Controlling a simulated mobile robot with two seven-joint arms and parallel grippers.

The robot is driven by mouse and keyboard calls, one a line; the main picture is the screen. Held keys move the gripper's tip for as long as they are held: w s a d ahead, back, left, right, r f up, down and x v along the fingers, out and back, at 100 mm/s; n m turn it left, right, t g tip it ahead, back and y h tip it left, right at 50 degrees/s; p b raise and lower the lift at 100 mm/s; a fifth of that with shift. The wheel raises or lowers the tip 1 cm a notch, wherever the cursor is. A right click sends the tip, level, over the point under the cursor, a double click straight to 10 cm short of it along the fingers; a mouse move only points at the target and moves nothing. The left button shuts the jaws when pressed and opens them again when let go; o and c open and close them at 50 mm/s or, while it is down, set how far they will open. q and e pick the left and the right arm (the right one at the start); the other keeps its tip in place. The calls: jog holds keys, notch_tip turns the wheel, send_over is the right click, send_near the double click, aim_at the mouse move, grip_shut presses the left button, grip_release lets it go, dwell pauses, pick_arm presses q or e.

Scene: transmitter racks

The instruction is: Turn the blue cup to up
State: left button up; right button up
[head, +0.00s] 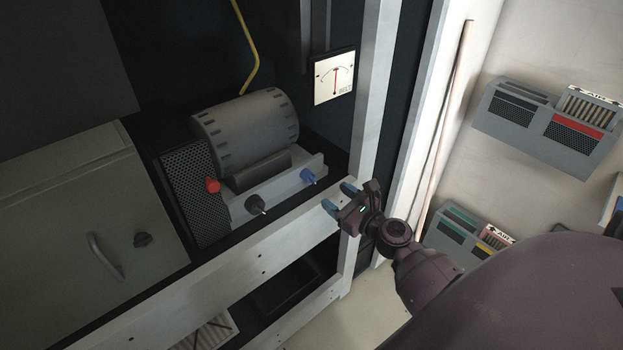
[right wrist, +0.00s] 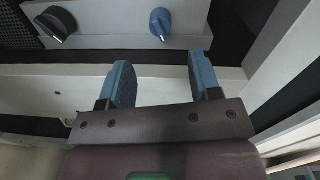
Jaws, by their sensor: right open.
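No blue cup shows; the blue thing on the panel is a small blue knob (head: 307,175) at the right end of the light grey panel strip, below the motor-like cylinder. It also shows at the top of the right wrist view (right wrist: 160,22), with its narrow tip pointing down there. My right gripper (head: 338,197) is open and empty, its blue fingers just below and right of the knob, apart from it. In the right wrist view the two fingertips (right wrist: 160,68) are spread, with the knob beyond the gap between them. My left gripper is not in view.
A black knob (head: 256,204) and a red knob (head: 212,185) sit left of the blue one. A white rack beam (head: 240,259) runs below the panel, close to my right fingers. A white upright post (head: 371,95) stands to the right. A gauge (head: 333,78) hangs above.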

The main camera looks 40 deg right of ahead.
aim_at(314, 181)
jog(key=w, duration=0.5)
jog(key=w+a, duration=0.1)
jog(key=w, duration=0.2)
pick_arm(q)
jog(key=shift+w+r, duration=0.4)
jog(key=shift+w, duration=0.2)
pick_arm(e)
jog(key=shift+w, duration=0.5)
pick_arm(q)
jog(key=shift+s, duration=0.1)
pick_arm(e)
jog(key=shift+c, duration=0.3)
jog(key=c, duration=0.9)
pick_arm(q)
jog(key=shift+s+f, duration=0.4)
